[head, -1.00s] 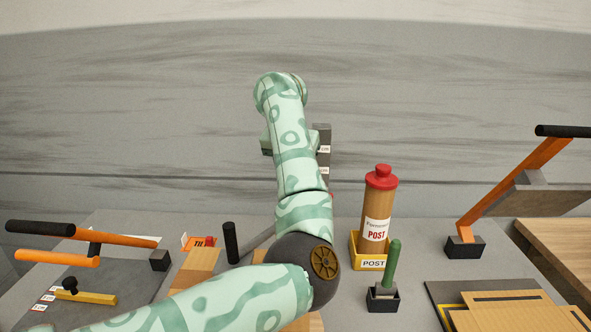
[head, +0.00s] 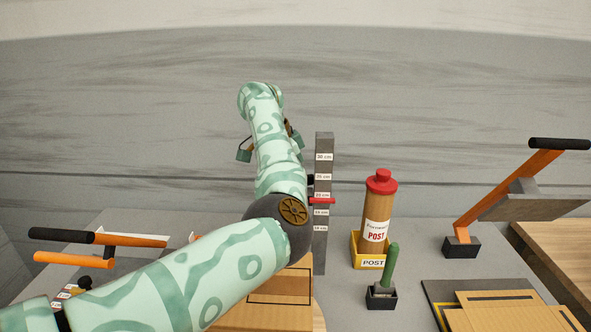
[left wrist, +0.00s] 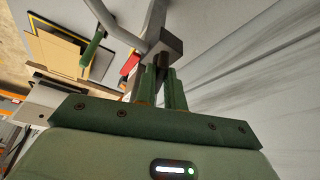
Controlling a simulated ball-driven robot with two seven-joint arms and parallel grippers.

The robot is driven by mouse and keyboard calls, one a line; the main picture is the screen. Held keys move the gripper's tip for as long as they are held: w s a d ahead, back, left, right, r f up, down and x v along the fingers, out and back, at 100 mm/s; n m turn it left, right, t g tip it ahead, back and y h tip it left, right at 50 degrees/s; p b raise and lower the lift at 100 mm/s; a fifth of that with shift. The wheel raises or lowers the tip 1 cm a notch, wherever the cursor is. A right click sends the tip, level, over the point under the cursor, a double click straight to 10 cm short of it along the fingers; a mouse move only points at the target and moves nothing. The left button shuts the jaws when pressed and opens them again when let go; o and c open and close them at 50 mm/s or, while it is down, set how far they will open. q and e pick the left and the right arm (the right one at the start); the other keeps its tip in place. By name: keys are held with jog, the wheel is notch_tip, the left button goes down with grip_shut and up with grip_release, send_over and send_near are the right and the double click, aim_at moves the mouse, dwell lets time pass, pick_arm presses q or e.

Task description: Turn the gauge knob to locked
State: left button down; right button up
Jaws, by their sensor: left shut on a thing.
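The upright grey gauge post (head: 324,240) stands in the middle of the table in the head view, with height labels in cm and a red pointer (head: 322,201) near the 20 cm label. A small dark part (head: 311,180), apparently the gauge knob, shows at its left side, mostly behind my arm. My left gripper is largely hidden behind its own arm there. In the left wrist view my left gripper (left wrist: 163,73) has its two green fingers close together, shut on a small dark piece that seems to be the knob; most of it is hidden. My right gripper is not in view.
A post tube (head: 376,210) with a red cap stands in a yellow holder right of the gauge. A green handle (head: 390,268) stands in front of it. An orange lever (head: 513,187) is at right, cardboard (head: 500,310) at front right, and orange-and-black handles (head: 95,237) at left.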

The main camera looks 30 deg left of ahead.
pick_arm(q)
jog(key=shift+w+a+r+m+g+h+p, duration=0.15)
jog(key=shift+m+g+h+p, duration=0.2)
jog(key=shift+m, duration=0.8)
jog(key=shift+w+a+f+m+g+h+p, duration=0.1)
jog(key=shift+m+g+h+p, duration=0.2)
jog(key=shift+m, duration=0.85)
jog(key=c, duration=1.8)
grip_release()
jog(key=shift+o, duration=0.2)
jog(key=shift+r, duration=0.1)
jog(key=p+v, duration=0.3)
jog(key=v, duration=1.3)
jog(key=shift+w+r, duration=0.15)
